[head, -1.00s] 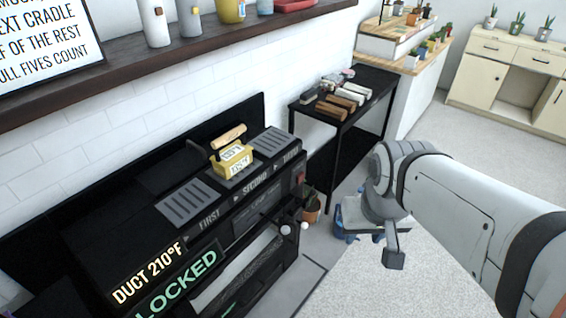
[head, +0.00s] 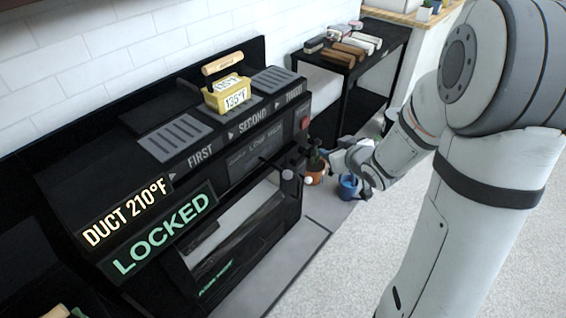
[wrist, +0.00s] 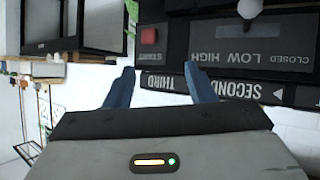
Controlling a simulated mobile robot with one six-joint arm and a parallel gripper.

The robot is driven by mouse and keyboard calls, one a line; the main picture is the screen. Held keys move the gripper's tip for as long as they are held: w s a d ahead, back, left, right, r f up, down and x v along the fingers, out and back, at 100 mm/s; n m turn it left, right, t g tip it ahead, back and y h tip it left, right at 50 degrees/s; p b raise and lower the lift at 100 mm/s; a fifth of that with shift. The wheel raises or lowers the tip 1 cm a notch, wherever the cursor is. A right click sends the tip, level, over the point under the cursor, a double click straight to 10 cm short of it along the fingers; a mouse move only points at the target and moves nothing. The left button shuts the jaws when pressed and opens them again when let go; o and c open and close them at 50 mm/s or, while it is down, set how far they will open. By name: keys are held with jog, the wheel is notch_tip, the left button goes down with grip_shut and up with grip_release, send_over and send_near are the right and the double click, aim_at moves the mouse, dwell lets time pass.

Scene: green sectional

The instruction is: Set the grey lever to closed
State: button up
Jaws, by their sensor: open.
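The grey lever's round knob (wrist: 250,8) shows at the top edge of the wrist view, which sees the panel upside down. Its stem reaches the panel near the CLOSED, LOW and HIGH labels; I cannot tell exactly which setting it is at. In the head view a grey knob (head: 288,175) sticks out from the front of the black machine. My gripper (wrist: 160,72) is open and empty, its two blue fingers pointing at the panel, apart from the knob. In the head view my gripper (head: 325,158) is small and partly blurred into the background, right of the knob.
A red START button (wrist: 148,36) sits beside the labels. A yellow block with a wooden handle (head: 227,95) stands on the machine between vents. A LOCKED sign (head: 163,230) glows at the front left. A black side table (head: 345,75) and a potted plant (head: 315,172) stand behind.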

aim_at(283, 171)
jog(key=s+a+f+n+y+b, duration=0.2)
jog(key=s+a+f+y+b, duration=0.1)
jog(key=a+f+y+b, duration=0.55)
jog(key=shift+g+y, duration=0.3)
jog(key=shift+y, duration=0.45)
jog(key=w+a, duration=0.1)
jog(key=w+a+f, duration=0.1)
jog(key=w+a, duration=0.1)
jog(key=w+a+f, duration=0.1)
jog(key=a, duration=0.1)
jog(key=shift+w+a+p, duration=0.2)
jog(key=shift+p, duration=0.2)
jog(key=shift+c, duration=0.3)
grip_shut()
